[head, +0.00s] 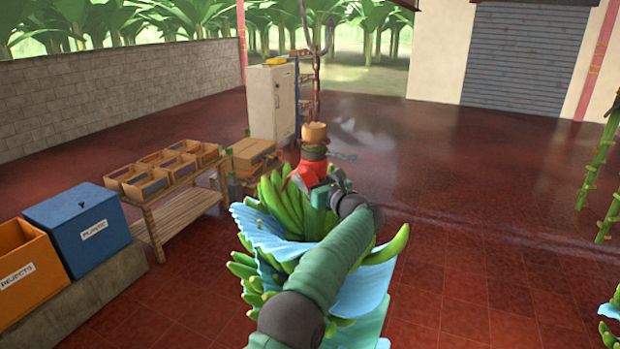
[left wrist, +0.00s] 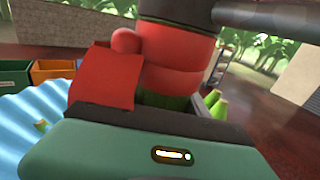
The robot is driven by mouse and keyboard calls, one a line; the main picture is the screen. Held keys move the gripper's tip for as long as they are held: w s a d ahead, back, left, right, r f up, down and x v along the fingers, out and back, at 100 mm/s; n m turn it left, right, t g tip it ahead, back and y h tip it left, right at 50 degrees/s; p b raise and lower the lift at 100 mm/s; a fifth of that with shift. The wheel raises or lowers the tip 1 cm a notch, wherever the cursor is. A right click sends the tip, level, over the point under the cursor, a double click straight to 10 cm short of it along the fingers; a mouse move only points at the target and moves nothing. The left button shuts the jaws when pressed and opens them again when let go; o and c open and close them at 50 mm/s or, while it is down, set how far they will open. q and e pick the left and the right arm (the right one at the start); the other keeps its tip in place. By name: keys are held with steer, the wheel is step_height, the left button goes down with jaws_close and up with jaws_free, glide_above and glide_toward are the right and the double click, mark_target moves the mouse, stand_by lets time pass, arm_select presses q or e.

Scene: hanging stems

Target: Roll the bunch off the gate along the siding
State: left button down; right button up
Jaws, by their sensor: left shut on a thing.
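A bunch of green bananas (head: 283,205) hangs upright from a chain (head: 317,85) in the middle of the head view, with pale blue sheets (head: 262,238) among its hands. Its stem has a brown cut top (head: 315,132) and a red wrap (head: 309,171). My left gripper (head: 322,188) is shut on the stem at the red wrap. In the left wrist view the red wrap (left wrist: 178,60) fills the middle, with a loose red flap (left wrist: 105,78) hanging beside it. My arm hides part of the bunch. My right gripper is not in view.
A blue bin (head: 78,222) and an orange rejects bin (head: 25,270) stand at left, beside a wooden bench (head: 180,210) with boxes. A pale cabinet (head: 271,103) stands behind. More green stems (head: 598,175) hang at the right edge. The red tiled floor (head: 470,190) between is clear.

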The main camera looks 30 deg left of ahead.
arm_select(q)
steer(key=c, duration=0.6)
jaws_free()
steer(key=shift+s+d+f+b, duration=0.1)
steer(key=shift+d+b, duration=0.15)
steer(key=shift+b, duration=0.05)
steer(key=b+v, duration=0.2)
steer(key=v, duration=0.1)
steer(key=b+v, duration=0.2)
steer(key=shift+s+d+f, duration=0.15)
steer(key=shift+d+f, duration=0.1)
steer(key=shift+f, duration=0.1)
steer(key=b+v, duration=0.2)
steer(key=v, duration=0.3)
steer(key=b+v, duration=0.2)
steer(key=v, duration=0.3)
steer(key=shift+d+r, duration=0.1)
steer(key=shift+r, duration=0.15)
steer(key=shift+s+d+r, duration=0.15)
steer(key=shift+s+d, duration=0.05)
steer(key=shift+d, duration=0.15)
